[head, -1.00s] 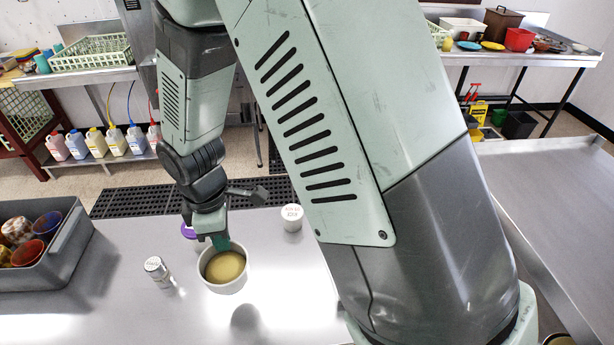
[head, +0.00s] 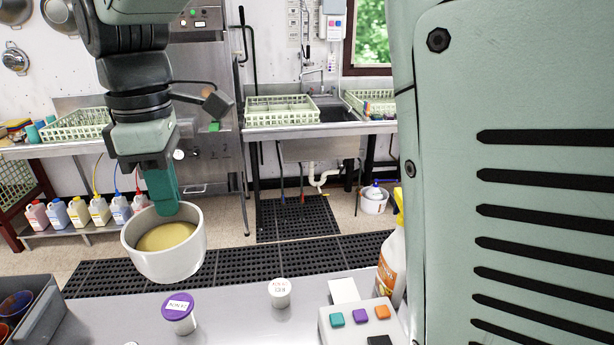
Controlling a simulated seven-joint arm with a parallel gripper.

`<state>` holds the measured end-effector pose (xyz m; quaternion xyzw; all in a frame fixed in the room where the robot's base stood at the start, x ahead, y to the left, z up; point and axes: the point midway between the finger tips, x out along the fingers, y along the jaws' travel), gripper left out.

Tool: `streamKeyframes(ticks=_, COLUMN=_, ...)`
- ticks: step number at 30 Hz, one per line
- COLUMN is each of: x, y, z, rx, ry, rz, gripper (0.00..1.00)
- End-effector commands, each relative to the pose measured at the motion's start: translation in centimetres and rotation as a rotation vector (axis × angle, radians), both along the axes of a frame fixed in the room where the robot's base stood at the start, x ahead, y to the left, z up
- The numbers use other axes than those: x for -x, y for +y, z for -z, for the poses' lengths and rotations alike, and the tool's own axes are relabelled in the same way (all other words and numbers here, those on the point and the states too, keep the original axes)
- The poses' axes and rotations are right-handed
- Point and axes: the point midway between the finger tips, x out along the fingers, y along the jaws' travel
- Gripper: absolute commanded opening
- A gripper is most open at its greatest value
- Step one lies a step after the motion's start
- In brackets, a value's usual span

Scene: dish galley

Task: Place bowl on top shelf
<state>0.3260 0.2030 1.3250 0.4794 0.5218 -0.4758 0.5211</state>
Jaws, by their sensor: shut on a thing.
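The bowl (head: 178,262) is white outside with a tan inside. It hangs in the air above the near steel table in the head view, tilted a little toward me. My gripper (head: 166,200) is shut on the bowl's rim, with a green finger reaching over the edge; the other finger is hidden. The top shelf cannot be made out in this view.
On the steel table (head: 240,318) stand a purple-lidded jar (head: 180,312), a white-lidded jar (head: 280,292), a spray bottle (head: 391,262) and a button box (head: 358,322). A grey bin (head: 38,312) with cups is at left. Green racks (head: 281,109) sit on the back counter.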

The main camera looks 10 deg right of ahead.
Motion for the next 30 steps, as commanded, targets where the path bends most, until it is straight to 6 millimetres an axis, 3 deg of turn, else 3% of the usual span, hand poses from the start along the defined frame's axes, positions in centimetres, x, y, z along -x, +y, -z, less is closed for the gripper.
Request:
streamKeyframes(ticks=8, x=-4.3, y=-5.1, z=0.2, rx=-0.003, ry=0.009, rz=0.158, gripper=0.00)
streamKeyframes(ticks=14, x=-8.2, y=-11.8, z=0.1, rx=-0.009, ry=0.016, rz=0.339, gripper=0.00)
streamKeyframes(ticks=18, x=-10.7, y=-18.6, z=0.0, rx=-0.015, ry=0.019, rz=0.505, gripper=0.00)
streamKeyframes(ticks=22, x=-12.0, y=-25.6, z=-0.1, rx=-0.019, ry=0.025, rz=0.660, gripper=0.00)
streamKeyframes(ticks=26, x=-12.1, y=-32.6, z=-0.1, rx=-0.023, ry=0.027, rz=0.812, gripper=0.00)
streamKeyframes(ticks=30, x=-11.0, y=-40.0, z=-0.1, rx=-0.027, ry=0.029, rz=0.971, gripper=0.00)
